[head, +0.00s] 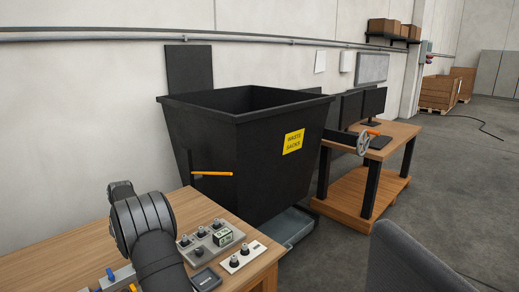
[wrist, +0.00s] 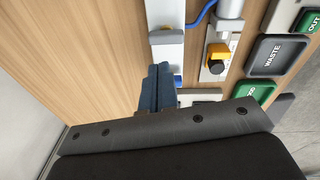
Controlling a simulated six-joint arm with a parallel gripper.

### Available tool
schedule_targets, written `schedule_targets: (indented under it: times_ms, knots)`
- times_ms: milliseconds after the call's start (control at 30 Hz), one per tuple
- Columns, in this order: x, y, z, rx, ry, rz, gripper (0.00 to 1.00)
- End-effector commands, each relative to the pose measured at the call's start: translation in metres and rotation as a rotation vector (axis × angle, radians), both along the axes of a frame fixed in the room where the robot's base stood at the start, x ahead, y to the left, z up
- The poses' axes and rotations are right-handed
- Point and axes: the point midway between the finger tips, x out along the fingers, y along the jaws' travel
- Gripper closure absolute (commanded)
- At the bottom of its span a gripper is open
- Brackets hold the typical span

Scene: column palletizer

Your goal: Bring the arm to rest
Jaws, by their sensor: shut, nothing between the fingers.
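My gripper (wrist: 157,88) shows in the wrist view as two dark blue fingers closed together, with nothing between them. They are over the wooden bench top (wrist: 80,60), beside a white metal fixture (wrist: 167,52); whether they touch it I cannot tell. In the head view, my dark arm (head: 150,235) rises at the lower left in front of the bench (head: 190,207). The fingers cannot be made out there.
Panels with black knobs (head: 212,242) sit near my arm. The wrist view shows a yellow-black knob (wrist: 217,60) and a dark WASTE plate (wrist: 275,55). A large black bin (head: 240,150) stands behind the bench. A wooden desk (head: 390,135) stands farther right, beside open floor.

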Motion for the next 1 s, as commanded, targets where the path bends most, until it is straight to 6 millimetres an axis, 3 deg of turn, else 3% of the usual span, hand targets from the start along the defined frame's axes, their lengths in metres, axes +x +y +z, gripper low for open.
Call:
schedule_targets:
  times_ms: [367,700,1000]
  knots:
    - [0.022,-0.018,0.020,0.147,0.279,-0.280,1.00]
    - [-0.001,0.003,-0.048,0.136,0.273,-0.279,1.00]
    - [-0.010,0.005,-0.052,0.107,0.238,-0.490,1.00]
